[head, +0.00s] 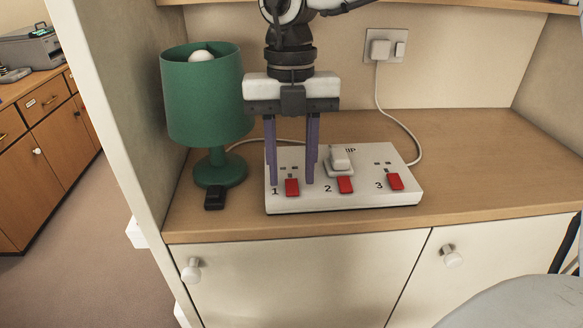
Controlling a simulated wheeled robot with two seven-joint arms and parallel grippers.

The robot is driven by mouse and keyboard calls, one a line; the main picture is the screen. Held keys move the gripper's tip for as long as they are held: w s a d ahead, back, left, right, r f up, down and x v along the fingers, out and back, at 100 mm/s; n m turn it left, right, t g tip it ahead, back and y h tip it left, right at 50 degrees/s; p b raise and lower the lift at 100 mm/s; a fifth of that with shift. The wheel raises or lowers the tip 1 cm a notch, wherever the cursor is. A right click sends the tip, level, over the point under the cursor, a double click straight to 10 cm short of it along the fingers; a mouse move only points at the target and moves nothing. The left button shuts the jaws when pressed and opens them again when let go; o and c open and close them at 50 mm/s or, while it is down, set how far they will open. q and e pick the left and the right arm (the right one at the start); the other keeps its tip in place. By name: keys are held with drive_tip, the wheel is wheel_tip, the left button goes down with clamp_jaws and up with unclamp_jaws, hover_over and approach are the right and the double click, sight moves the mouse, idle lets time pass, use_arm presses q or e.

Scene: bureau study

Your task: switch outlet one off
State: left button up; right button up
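A white power strip (310,202) lies on the wooden desk top, with outlets marked 1, 2 and 3. Each outlet has a red switch in front: switch one (292,187), switch two (345,184) and switch three (396,181). A white plug (341,158) sits in outlet two. My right gripper (291,184) points down over the left end of the strip. Its two purple fingers are apart, one on each side of switch one, with a gap to it visible. Whether the fingertips touch the strip I cannot tell. My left gripper is not in view.
A green lamp (205,95) stands close left of the gripper, with a small black switch (214,198) before it. A wall socket (386,47) holds a plug whose white cord (398,122) runs to the strip. The desk top (490,165) is clear at right.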

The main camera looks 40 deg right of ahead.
sight(291, 180)
wheel_tip(291, 180, up, 10)
drive_tip(key=shift+w+d+f+p, duration=0.2)
drive_tip(key=shift+w+d+p, duration=0.05)
drive_tip(key=shift+w+p, duration=0.2)
drive_tip(key=shift+s, duration=0.1)
